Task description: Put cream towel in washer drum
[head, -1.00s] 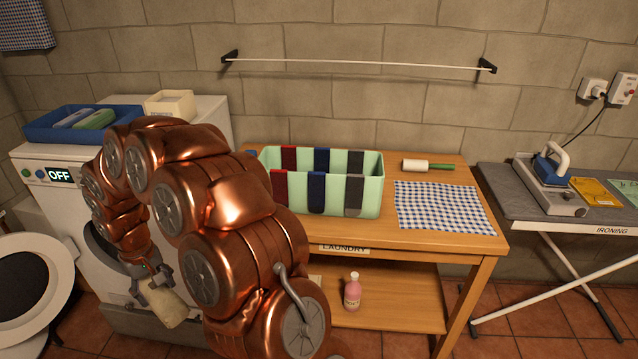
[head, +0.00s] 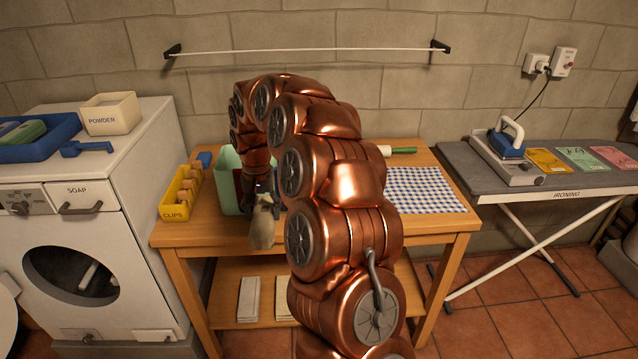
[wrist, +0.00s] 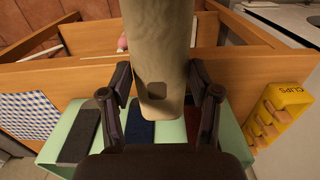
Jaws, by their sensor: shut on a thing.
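My gripper (head: 262,200) is shut on the cream towel (head: 262,233), which hangs down in front of the green bin at the table's left part. In the wrist view the towel (wrist: 158,50) sits between both fingers of my gripper (wrist: 160,97) and shows a small dark square patch. The white washer (head: 135,245) stands to the left, apart from the gripper. Its round drum opening (head: 50,262) faces forward, with a pale bar visible inside. The washer door (head: 6,315) is swung open at the left edge, mostly out of frame.
The wooden table (head: 420,222) holds the green bin (head: 228,178), partly hidden by my arm, a yellow clips box (head: 180,192) and a checked cloth (head: 425,190). Folded cloths (head: 249,298) lie on its lower shelf. An ironing board (head: 465,165) stands right. Floor shows between them.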

